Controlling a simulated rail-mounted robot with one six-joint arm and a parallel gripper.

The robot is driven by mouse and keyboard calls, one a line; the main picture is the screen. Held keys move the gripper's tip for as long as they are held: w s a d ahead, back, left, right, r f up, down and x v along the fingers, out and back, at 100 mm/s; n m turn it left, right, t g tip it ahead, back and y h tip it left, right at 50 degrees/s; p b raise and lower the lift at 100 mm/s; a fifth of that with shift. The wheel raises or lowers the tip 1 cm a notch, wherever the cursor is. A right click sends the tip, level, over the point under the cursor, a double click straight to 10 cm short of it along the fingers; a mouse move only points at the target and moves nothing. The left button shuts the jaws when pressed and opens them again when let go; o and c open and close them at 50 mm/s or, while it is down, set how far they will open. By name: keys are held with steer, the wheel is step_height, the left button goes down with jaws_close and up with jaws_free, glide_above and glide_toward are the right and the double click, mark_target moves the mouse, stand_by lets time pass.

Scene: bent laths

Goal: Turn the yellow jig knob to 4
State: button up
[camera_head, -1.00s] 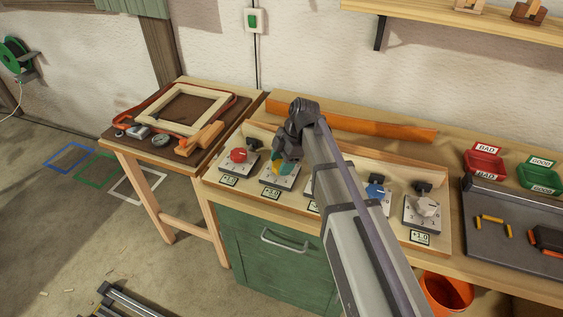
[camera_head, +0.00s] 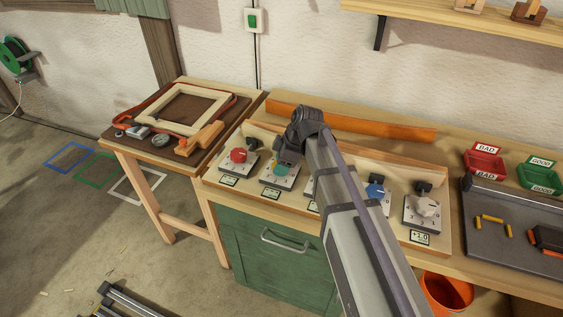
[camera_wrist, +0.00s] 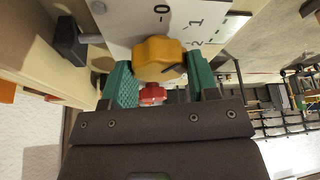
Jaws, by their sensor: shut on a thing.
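The yellow jig knob (camera_wrist: 158,52) sits on a white dial plate in the wrist view, with the marks 0, 1 and 2 readable beside it. The mark 4 is not visible, and I cannot read the knob's setting surely. My gripper (camera_wrist: 160,75) has its green fingers on both sides of the knob and is shut on it. In the head view my gripper (camera_head: 281,168) is down at the second dial from the left, on its plate (camera_head: 285,183). The fingers and wrist mostly hide the yellow knob there.
A red knob (camera_head: 238,155) is close on the left. A blue knob (camera_head: 375,190) and a white knob (camera_head: 427,207) are to the right, beyond my arm. An orange lath (camera_head: 370,126) lies behind the dials. A wooden frame (camera_head: 180,108) lies on the left table.

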steer(key=m, duration=0.2)
steer(key=m+t+h, duration=0.1)
steer(key=m, duration=0.1)
steer(key=shift+s+m+t, duration=0.15)
steer(key=shift+m+t, duration=0.15)
steer(key=m+t, duration=0.1)
steer(key=m, duration=0.2)
steer(key=shift+a+m+h, duration=0.1)
steer(key=shift+m+h, duration=0.2)
steer(key=shift+h, duration=0.1)
steer(key=m+h, duration=0.1)
steer(key=m, duration=0.2)
steer(key=m+t+h, duration=0.1)
steer(key=m, duration=0.3)
steer(key=shift+a+h, duration=0.1)
steer(key=shift+h, duration=0.2)
steer(key=m+h, duration=0.1)
steer(key=m, duration=0.3)
steer(key=m+h, duration=0.1)
steer(key=m, duration=0.2)
steer(key=shift+a+m+g+h, duration=0.1)
steer(key=shift+m+g+h, duration=0.2)
steer(key=shift+g, duration=0.1)
steer(key=m+h, duration=0.1)
steer(key=m, duration=0.2)
steer(key=shift+m+g, duration=0.3)
steer(key=shift+g, duration=0.1)
steer(key=shift+m+g+h, duration=0.4)
steer(key=shift+m+g, duration=0.2)
steer(key=shift+m, duration=1.2)
